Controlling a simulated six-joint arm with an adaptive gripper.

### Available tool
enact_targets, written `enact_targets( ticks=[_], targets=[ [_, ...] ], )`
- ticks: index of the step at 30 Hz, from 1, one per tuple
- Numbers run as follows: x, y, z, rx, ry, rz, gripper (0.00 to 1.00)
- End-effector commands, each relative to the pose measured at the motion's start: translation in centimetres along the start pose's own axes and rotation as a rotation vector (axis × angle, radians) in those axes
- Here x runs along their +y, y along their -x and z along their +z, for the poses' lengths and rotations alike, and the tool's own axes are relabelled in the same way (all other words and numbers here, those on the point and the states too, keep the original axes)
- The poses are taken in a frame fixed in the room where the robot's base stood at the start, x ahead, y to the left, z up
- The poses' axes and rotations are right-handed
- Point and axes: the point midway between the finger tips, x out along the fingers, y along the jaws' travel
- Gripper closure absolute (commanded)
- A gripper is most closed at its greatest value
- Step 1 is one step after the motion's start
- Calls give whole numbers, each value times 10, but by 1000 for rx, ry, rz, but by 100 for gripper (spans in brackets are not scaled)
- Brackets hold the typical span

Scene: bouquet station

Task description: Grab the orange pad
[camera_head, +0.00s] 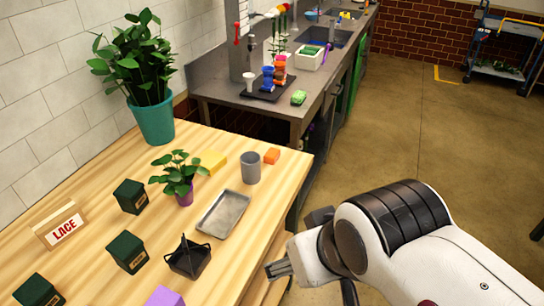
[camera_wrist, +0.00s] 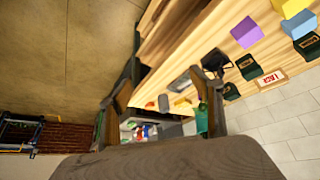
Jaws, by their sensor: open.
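The small orange pad (camera_head: 271,156) lies on the wooden table near its far right corner, just right of a grey cup (camera_head: 250,168). My gripper (camera_head: 278,268) is open and empty in the head view, by the table's right edge and well nearer the camera than the pad. In the wrist view my gripper's two fingers (camera_wrist: 163,85) stand apart with nothing held between them.
A yellow block (camera_head: 213,161), a potted plant (camera_head: 178,180), a metal tray (camera_head: 223,213) and a black caddy (camera_head: 188,258) share the table with dark green boxes (camera_head: 130,196). A purple block (camera_head: 164,296) sits at the front.

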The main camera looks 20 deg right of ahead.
Motion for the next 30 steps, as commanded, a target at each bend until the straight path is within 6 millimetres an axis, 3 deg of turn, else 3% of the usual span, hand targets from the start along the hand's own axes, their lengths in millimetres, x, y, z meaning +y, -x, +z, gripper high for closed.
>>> enact_targets(
  ticks=[5, 11, 30],
  targets=[
    [5, -2, -9, 13, -4, 14, 35],
    [22, -8, -42, 59, -7, 68, 35],
    [106, -51, -203, 311, 50, 256, 35]
  ],
)
